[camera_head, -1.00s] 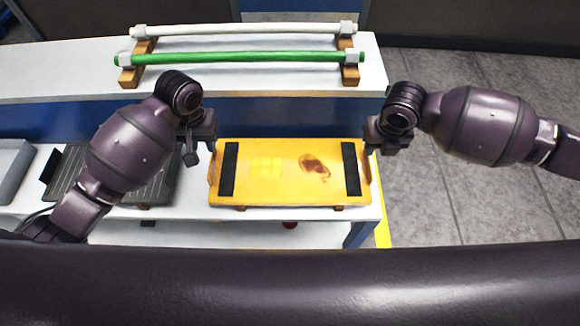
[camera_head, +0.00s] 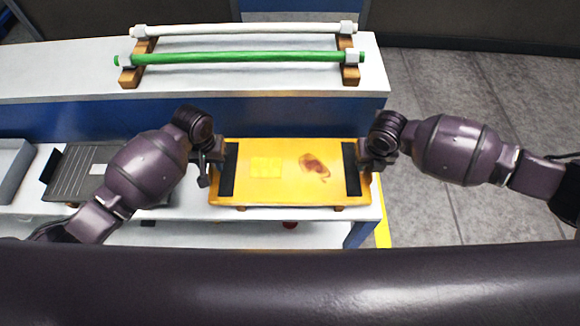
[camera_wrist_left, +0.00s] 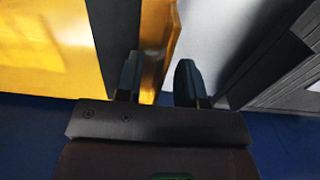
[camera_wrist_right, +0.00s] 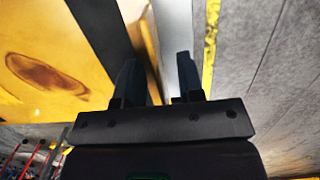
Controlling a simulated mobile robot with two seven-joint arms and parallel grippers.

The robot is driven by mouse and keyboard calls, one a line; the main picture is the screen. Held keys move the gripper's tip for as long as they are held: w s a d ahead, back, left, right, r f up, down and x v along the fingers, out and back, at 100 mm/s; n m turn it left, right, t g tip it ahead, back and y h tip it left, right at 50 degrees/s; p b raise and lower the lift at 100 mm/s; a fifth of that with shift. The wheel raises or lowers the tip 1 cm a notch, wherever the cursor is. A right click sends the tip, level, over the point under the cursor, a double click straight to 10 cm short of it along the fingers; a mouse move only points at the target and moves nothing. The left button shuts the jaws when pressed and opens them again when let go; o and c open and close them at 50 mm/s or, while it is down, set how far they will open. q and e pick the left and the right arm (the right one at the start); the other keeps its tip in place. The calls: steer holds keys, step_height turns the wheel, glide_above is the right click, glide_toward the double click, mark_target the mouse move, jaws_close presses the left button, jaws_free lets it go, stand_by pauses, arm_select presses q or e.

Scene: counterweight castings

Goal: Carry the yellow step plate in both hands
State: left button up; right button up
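The yellow step plate (camera_head: 285,190) lies flat on low brown supports on the white lower shelf. It has black strips near both ends, a pale yellow patch and a brown stain. My left gripper (camera_head: 209,168) is at the plate's left end; in the left wrist view its open fingers (camera_wrist_left: 158,80) stand on either side of the plate's end edge. My right gripper (camera_head: 370,160) is at the right end; in the right wrist view its open fingers (camera_wrist_right: 157,80) likewise straddle the end edge. Visible gaps remain, and I cannot tell whether any finger touches.
A white upper shelf (camera_head: 60,80) behind carries a green bar (camera_head: 240,57) and a white bar (camera_head: 240,29) on wooden rests. A dark grooved plate (camera_head: 85,175) and a grey tray (camera_head: 12,165) lie left. Grey floor (camera_head: 440,215) is open at right.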

arm_select(q)
steer(key=shift+c, duration=0.4)
arm_select(e)
steer(key=shift+c, duration=0.4)
arm_select(q)
jaws_close()
arm_select(e)
jaws_close()
arm_select(q)
steer(key=shift+w+r, duration=0.1)
arm_select(e)
steer(key=shift+w, duration=0.1)
